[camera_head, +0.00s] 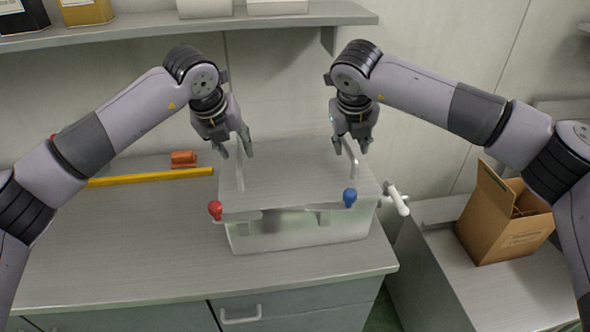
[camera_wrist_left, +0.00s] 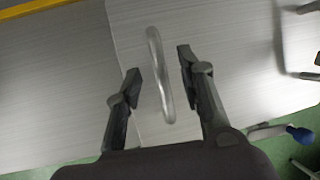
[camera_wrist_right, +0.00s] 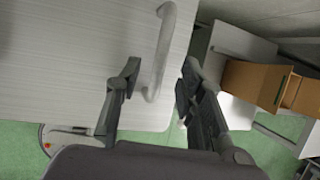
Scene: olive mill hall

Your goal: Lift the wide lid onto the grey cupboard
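The wide lid (camera_head: 290,175) is a flat grey plate on a pale, see-through tub (camera_head: 300,232). It has an upright bar handle near each side, the left handle (camera_head: 239,166) and the right handle (camera_head: 350,158). My left gripper (camera_head: 240,155) is open above the left handle; in the left wrist view that handle (camera_wrist_left: 160,75) lies between the spread fingers. My right gripper (camera_head: 352,146) is open above the right handle; in the right wrist view that handle (camera_wrist_right: 162,50) runs between the open fingers. I cannot tell which surface is the grey cupboard.
A white tap (camera_head: 397,198) sticks out right. A yellow bar (camera_head: 150,177) and an orange block (camera_head: 183,158) lie left. A cardboard box (camera_head: 503,215) stands on a lower right surface. A shelf (camera_head: 200,27) runs above.

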